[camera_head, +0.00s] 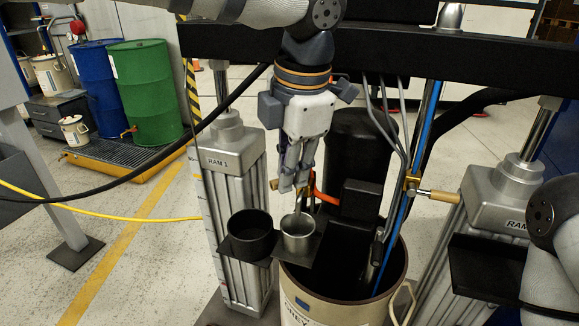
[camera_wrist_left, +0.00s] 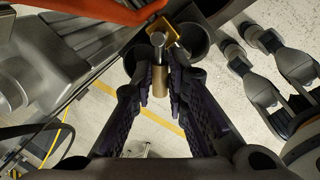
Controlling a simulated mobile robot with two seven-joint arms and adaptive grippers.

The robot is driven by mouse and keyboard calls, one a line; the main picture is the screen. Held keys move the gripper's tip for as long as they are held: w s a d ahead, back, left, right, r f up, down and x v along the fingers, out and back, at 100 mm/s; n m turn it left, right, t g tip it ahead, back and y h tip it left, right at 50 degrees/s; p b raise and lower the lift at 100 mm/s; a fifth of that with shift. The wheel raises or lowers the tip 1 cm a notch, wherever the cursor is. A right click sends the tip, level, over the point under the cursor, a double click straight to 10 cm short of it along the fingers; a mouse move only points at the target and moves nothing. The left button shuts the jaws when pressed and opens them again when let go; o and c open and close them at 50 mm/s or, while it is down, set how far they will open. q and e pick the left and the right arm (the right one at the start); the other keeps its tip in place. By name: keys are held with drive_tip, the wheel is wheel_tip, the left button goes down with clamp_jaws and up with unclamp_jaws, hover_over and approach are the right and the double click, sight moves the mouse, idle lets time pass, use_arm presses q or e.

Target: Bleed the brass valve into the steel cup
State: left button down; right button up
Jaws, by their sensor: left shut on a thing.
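The steel cup (camera_head: 298,243) sits upright in the dark holder beside a black, empty-looking round holder (camera_head: 250,240). My left gripper (camera_head: 296,188) points down just above the cup, its fingers closed around the brass valve. In the left wrist view the brass valve (camera_wrist_left: 160,80) stands between the two dark fingers of my left gripper (camera_wrist_left: 160,92), with a steel pin and a flat brass piece beyond it. The fingers hide much of the valve in the head view, and I cannot see into the cup clearly.
The black pump (camera_head: 357,150) stands behind, over the cream drum (camera_head: 338,312). Ram columns (camera_head: 232,160) flank it. A black beam (camera_head: 440,48) crosses above. Cables hang at left.

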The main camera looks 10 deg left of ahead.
use_arm(q)
drive_tip(key=c, duration=1.6)
unclamp_jaws()
drive_tip(key=r, duration=0.4)
drive_tip(key=s+d+r, duration=0.1)
drive_tip(key=r, duration=0.6)
drive_tip(key=shift+s+d+r, duration=0.2)
drive_tip(key=shift+s+r, duration=0.15)
drive_tip(key=shift+s, duration=0.05)
